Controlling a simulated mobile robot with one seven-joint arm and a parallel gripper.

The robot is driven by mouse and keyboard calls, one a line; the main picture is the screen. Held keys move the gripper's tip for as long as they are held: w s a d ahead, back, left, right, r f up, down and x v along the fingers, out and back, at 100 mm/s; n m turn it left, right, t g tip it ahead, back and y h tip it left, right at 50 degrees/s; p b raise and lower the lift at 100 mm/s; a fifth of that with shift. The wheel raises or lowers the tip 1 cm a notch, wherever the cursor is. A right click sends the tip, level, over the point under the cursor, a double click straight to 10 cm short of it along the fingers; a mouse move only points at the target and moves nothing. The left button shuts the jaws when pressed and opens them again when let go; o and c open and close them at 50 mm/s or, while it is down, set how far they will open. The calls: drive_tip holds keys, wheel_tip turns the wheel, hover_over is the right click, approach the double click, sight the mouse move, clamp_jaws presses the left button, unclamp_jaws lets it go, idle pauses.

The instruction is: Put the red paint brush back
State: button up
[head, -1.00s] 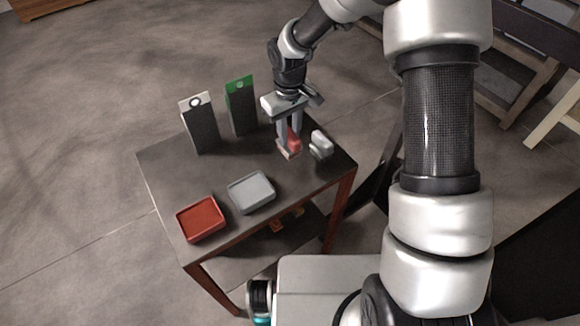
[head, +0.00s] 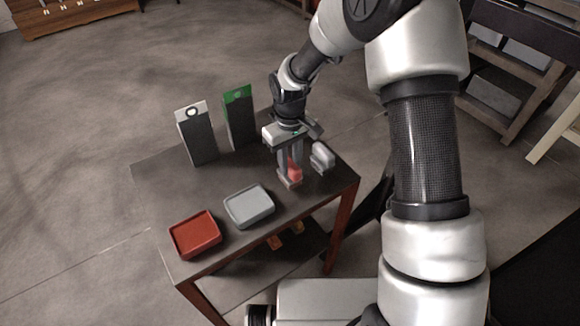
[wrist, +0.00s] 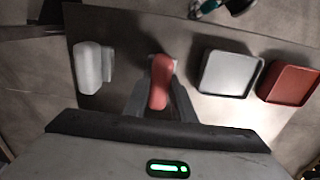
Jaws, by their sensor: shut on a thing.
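The red paint brush (head: 295,171) is between the fingers of my gripper (head: 289,178), which is shut on it over the right part of the dark table. In the wrist view the red brush (wrist: 161,84) points away from the palm between both fingers (wrist: 161,100). Its far end is pale. I cannot tell whether it touches the table top. A shallow red tray (head: 194,236) sits at the table's front left corner, and it also shows in the wrist view (wrist: 290,84). A shallow grey tray (head: 249,208) is just right of it.
A grey-white brush-like object (head: 322,157) stands close right of my gripper. Two upright dark boxes, one white-topped (head: 197,138) and one green-topped (head: 239,120), stand at the table's back. The table (head: 165,190) is bare between the boxes and trays.

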drive_tip(key=shift+f, duration=0.8)
drive_tip(key=shift+f, duration=0.15)
drive_tip(key=o, duration=1)
